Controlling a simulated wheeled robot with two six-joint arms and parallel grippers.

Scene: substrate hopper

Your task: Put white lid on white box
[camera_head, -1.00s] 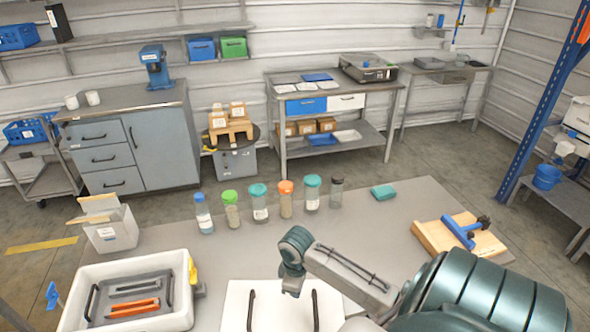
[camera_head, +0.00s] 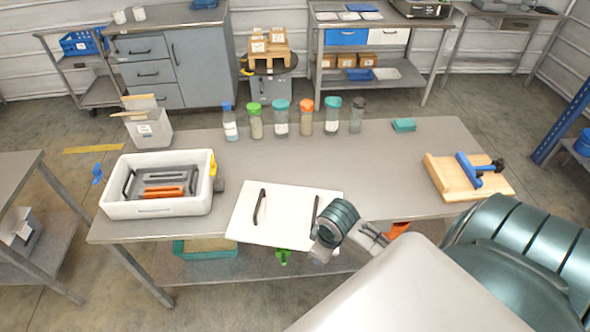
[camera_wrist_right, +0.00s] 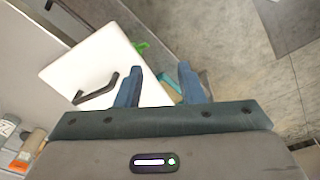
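The white lid (camera_head: 285,218) is a flat white board with two dark handles. The white box (camera_head: 150,209) is an open tub at the table's left, holding a grey tray with orange pieces. In the right wrist view my right gripper (camera_wrist_right: 159,69) has its two blue fingers apart with nothing between them, near the lid (camera_wrist_right: 88,62) and beside one dark handle. My left gripper is not in view.
Several capped bottles (camera_head: 281,122) stand along the table's back edge. A wooden board with a blue clamp (camera_head: 468,175) lies at the right. A small light bin (camera_head: 150,132) is behind the box. A yellow item (camera_head: 214,168) is at the box's right side.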

